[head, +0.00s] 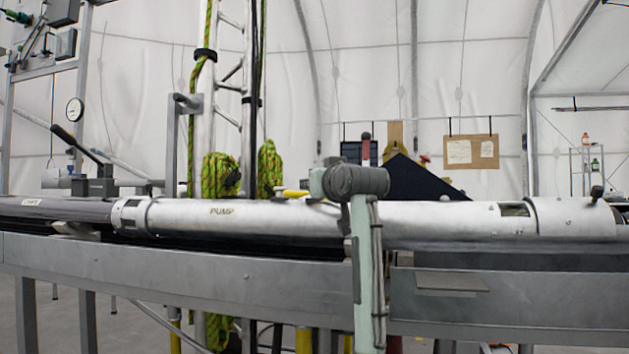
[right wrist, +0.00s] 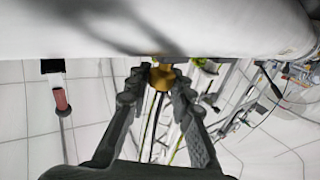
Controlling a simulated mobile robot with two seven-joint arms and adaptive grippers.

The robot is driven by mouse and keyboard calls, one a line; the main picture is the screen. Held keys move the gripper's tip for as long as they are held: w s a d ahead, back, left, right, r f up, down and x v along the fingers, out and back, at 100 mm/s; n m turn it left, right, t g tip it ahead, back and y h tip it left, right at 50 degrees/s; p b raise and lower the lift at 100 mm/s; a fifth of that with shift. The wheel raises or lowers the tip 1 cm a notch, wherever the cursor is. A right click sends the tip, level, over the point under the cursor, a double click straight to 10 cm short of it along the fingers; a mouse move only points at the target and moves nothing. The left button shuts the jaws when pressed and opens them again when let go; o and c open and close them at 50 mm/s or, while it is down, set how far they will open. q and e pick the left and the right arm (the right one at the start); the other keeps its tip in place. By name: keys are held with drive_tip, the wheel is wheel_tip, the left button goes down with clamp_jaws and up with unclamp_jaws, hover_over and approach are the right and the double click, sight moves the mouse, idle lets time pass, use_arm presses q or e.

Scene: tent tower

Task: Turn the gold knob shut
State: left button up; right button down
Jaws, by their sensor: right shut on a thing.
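The gold knob (right wrist: 162,78) shows in the right wrist view, just below the edge of a large white cylinder (right wrist: 210,25). My right gripper (right wrist: 157,73) has its two fingertips on either side of the knob and is shut on it. In the head view, my arm rises in front of the rail and bends over the white pipe marked PUMP (head: 260,217). The gripper's fingers and the gold knob cannot be made out there. My left gripper is in neither view.
A long grey metal rail (head: 180,275) runs below the pipe. Green-yellow rope coils (head: 220,174) hang by a ladder tower (head: 229,70) behind it. A black lever (head: 80,144) stands at the left. A red-handled part (right wrist: 61,98) hangs left of the gripper in the wrist view.

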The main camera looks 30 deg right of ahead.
drive_tip(key=c, duration=1.3)
unclamp_jaws()
drive_tip(key=v, duration=1.2)
drive_tip(key=shift+w+f, duration=0.1)
